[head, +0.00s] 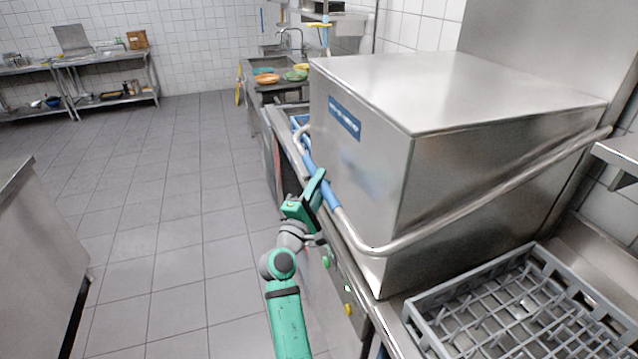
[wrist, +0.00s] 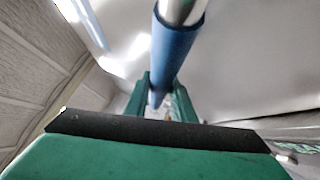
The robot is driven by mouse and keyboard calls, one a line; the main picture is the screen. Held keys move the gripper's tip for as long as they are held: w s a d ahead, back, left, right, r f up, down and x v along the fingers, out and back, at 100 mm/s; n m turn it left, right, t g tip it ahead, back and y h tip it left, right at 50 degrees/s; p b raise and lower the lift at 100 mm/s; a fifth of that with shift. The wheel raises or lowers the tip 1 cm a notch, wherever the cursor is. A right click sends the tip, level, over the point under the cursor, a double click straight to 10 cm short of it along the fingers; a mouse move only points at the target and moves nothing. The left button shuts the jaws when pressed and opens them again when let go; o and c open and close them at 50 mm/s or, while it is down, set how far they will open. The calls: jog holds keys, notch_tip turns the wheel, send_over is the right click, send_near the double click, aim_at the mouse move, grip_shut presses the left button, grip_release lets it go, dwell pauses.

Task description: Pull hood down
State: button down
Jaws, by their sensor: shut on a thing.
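The hood (head: 384,130) is a large stainless steel box with a blue label on its front. A bent metal handle bar (head: 462,221) runs along its side and across its front. The front stretch of the bar has a blue grip sleeve (head: 327,188). My green gripper (head: 318,190) is at the blue sleeve in the head view. In the wrist view the blue sleeve (wrist: 172,50) runs down between the green fingers (wrist: 160,100), which are shut around it. The hood's lower front edge sits close to the counter, partly hidden by the bar and my gripper.
A grey dish rack (head: 425,328) stands on the counter at the right. Coloured plates (head: 267,79) lie on the counter by the sink behind the hood. A steel counter (head: 30,250) stands at the left. The tiled floor between is clear.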

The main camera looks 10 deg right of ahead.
jog(key=c, duration=1.6)
grip_release()
jog(key=shift+d+f+g, duration=0.15)
jog(key=shift+d+f, duration=0.05)
jog(key=shift+f, duration=0.25)
jog(key=shift+d+f+g, duration=0.15)
jog(key=shift+d+f, duration=0.05)
jog(key=shift+f, duration=0.25)
jog(key=shift+o, duration=0.4)
jog(key=shift+r, duration=0.1)
jog(key=shift+a+r, duration=0.15)
jog(key=shift+r, duration=0.1)
jog(key=v, duration=1)
jog(key=shift+s+a+f, duration=0.2)
jog(key=shift+f, duration=0.05)
jog(key=shift+s, duration=0.1)
